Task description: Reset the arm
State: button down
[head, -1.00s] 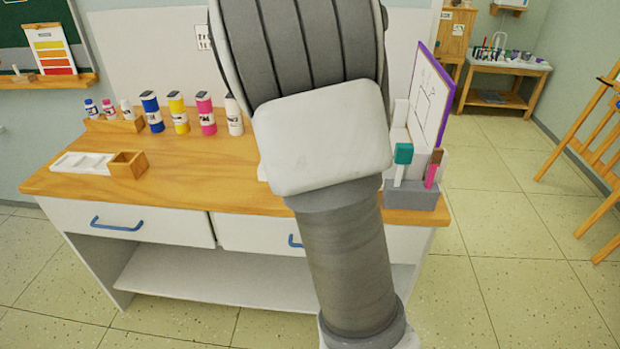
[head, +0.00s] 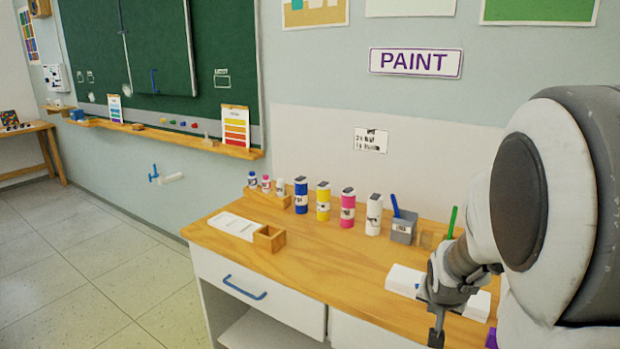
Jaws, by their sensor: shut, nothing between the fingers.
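My arm fills the right edge of the head view, with its large white and grey links close to the camera. My gripper (head: 437,335) hangs pointing down in front of the paint table (head: 350,268). Its fingers look shut, with nothing visible between them. A white tray (head: 405,279) on the table shows behind the wrist, partly hidden by it.
Several paint bottles, including a blue one (head: 301,196) and a white one (head: 374,215), stand along the table's back. A grey brush holder (head: 403,228) is beside them. A white palette (head: 235,226) and small wooden box (head: 269,238) sit left. Floor at left is clear.

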jog(key=s+a+r+n+y+p, duration=0.1)
jog(key=s+a+r+n+p, duration=0.2)
jog(key=s+a+r, duration=0.3)
jog(key=s+a+r+n+y+p, duration=0.1)
jog(key=s+a+r+n+p, duration=0.2)
jog(key=s+r, duration=1.2)
jog(key=a+r+p, duration=0.1)
jog(key=a+p, duration=0.1)
jog(key=a, duration=0.2)
jog(key=shift+g+y+p, duration=0.3)
jog(key=shift+y, duration=0.1)
